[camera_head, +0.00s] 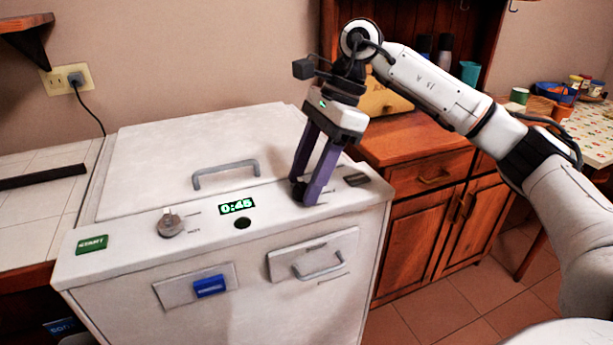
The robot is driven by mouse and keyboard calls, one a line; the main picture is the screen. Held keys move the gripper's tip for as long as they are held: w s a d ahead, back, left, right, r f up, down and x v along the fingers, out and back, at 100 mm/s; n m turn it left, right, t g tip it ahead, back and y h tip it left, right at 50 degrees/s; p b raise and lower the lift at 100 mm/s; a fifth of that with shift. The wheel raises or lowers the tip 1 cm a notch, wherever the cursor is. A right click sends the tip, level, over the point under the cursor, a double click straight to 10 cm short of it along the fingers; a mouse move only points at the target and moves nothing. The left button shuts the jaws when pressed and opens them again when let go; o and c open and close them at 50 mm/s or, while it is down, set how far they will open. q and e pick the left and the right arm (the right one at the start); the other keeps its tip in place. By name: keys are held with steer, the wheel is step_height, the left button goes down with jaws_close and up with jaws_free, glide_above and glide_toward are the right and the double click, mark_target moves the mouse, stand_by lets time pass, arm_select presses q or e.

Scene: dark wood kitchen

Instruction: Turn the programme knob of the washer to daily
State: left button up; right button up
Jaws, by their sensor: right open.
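The washer (120,265) is a white top-loading box with a grey lid handle. Its round grey programme knob (170,224) sits on the top panel, left of the green "0:45" display (237,207). Small marks lie around the knob, too small to read surely. My right gripper (305,195) points down over the right part of the panel, well to the right of the knob. My left gripper is not in view.
A green START button (92,244) is at the panel's left end. A dark round button (242,223) lies below the display. The front has a blue latch (210,286) and a drawer handle (318,270). A wooden cabinet (430,200) stands to the right.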

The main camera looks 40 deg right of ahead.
steer(key=c, duration=1)
